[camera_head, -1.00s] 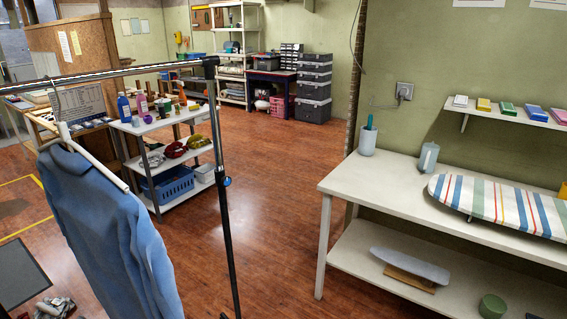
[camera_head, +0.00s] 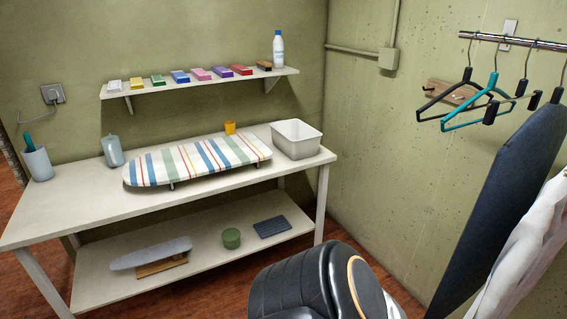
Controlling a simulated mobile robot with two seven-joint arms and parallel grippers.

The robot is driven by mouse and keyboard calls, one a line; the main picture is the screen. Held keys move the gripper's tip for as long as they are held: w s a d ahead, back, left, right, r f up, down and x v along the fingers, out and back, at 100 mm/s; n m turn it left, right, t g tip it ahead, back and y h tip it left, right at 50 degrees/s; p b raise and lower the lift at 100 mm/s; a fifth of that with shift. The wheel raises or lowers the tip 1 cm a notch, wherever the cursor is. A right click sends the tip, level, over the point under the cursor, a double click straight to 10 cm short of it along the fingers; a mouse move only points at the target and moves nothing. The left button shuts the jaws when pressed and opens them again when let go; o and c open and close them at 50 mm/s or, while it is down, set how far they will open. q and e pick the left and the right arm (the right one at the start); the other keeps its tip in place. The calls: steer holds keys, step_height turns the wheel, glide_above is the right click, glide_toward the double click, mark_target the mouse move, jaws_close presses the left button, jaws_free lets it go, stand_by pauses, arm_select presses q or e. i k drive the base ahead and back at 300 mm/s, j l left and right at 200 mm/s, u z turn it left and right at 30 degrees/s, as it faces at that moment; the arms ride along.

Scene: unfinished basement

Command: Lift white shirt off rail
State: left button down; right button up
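White cloth (camera_head: 527,255), which looks like the white shirt, hangs at the lower right edge of the head view. The frame cuts it off, so its hanger and the way it is held up are hidden. A metal rail (camera_head: 515,41) runs across the upper right corner. A black hanger (camera_head: 455,90), a teal hanger (camera_head: 484,100) and further dark hangers hang empty from it. Neither of my grippers is in view.
A tall dark board (camera_head: 505,190) leans by the wall behind the white cloth. A white table (camera_head: 75,205) holds a striped ironing board (camera_head: 200,160) and a white basin (camera_head: 297,139). A wall shelf (camera_head: 200,84) carries colored blocks and a bottle (camera_head: 278,50).

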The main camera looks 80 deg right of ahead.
mark_target(530, 247)
steer(key=z, duration=4.75)
steer(key=j+z, duration=0.7)
steer(key=j, duration=0.2)
steer(key=j+z, duration=0.15)
steer(key=j, duration=0.8)
steer(key=k+j+z, duration=0.15)
steer(key=j, duration=0.8)
